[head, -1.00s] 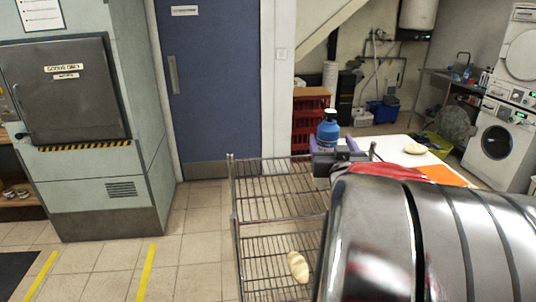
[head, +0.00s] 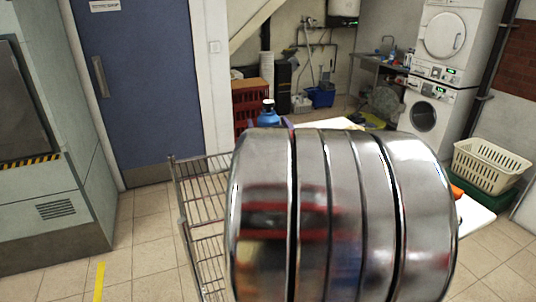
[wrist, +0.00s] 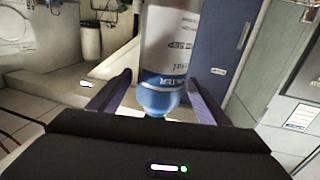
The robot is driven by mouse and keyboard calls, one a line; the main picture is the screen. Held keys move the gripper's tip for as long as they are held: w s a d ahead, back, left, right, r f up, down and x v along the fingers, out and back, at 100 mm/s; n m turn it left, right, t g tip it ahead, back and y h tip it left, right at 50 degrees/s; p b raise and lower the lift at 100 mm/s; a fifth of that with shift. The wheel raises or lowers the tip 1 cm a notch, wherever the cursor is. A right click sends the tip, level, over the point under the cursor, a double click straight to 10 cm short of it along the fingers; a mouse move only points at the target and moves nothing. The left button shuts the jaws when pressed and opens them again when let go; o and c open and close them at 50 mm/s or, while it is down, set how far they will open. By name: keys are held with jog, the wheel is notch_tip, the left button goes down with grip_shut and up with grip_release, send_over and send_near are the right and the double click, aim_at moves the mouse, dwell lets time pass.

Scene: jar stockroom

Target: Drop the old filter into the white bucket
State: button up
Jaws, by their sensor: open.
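A blue-and-white labelled cylinder (wrist: 165,60), which may be the old filter, stands between the purple fingers of my gripper (wrist: 157,82) in the wrist view. My gripper is open, with a finger on each side of the cylinder; I cannot tell whether either touches it. My arm hides most of my gripper there. I cannot make out a white bucket in either view.
A wire rack (head: 203,200) stands left of my arm. A white table (head: 474,218) lies mostly behind my arm. A cream laundry basket (head: 490,166) and stacked white machines (head: 428,112) are at the right. The tiled floor at the left is clear.

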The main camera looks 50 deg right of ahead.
grip_shut()
dwell(0.8)
jog(key=shift+r, duration=0.15)
